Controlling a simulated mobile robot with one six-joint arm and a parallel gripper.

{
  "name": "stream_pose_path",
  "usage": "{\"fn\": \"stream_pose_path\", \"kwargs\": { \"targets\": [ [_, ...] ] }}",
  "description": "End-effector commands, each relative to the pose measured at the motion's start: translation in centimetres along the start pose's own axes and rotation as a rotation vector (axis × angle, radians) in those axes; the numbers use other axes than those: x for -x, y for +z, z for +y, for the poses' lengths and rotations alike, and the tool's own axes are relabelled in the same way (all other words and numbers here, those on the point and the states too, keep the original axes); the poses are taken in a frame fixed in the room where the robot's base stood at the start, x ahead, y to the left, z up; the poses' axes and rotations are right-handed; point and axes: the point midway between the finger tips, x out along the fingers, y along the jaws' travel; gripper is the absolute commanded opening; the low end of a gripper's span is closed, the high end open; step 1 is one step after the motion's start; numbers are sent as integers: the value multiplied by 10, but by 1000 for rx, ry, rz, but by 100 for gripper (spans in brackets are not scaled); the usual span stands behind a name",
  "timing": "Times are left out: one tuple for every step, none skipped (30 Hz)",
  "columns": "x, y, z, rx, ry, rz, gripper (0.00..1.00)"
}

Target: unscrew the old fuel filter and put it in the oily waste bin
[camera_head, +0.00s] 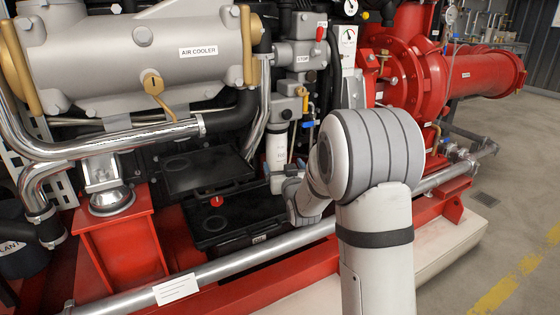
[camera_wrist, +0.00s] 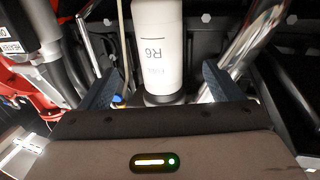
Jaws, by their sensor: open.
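The fuel filter (camera_head: 277,152) is a white upright canister hanging below the grey filter head, left of my arm in the head view. In the wrist view the filter (camera_wrist: 157,45) is large, with its "R6" lettering upside down and a dark ring at its near end. My gripper (camera_wrist: 160,70) is open, one blue finger on each side of the filter, with gaps visible. I cannot tell how far the fingers reach along it.
Silver pipes (camera_head: 252,98) and a black shelf-like plate (camera_head: 208,170) stand left of the filter. A blue-handled valve (camera_head: 308,124) is close on its right. A long silver pipe (camera_head: 225,263) crosses in front. Open floor (camera_head: 520,190) lies at right.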

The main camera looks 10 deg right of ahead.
Motion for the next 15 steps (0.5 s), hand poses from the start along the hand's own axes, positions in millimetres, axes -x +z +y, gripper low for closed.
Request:
{"fn": "stream_pose_path", "kwargs": {
  "targets": [
    [-6, 1, 0, 0, 0, -1, 85],
    [-10, 0, 0, 0, 0, -1, 85],
    [-14, 1, 0, 0, 0, -1, 85],
    [-18, 1, 0, 0, 0, -1, 85],
    [-22, 1, 0, 0, 0, -1, 85],
    [-26, 1, 0, 0, 0, -1, 85],
    [-30, 0, 0, 0, 0, -1, 85],
    [-34, 1, 0, 0, 0, -2, 85],
    [-39, 1, 0, 0, 0, -1, 85],
    [-42, 1, 0, 0, 0, -1, 85],
    [-46, 1, 0, 0, 0, -1, 85],
    [-50, 1, 0, 0, 0, -2, 85],
    [-54, 1, 0, -1, 0, -3, 85],
    [-58, 1, 0, 0, 0, -1, 85],
    [-62, 1, 0, -1, 0, -1, 85]
  ]
}}
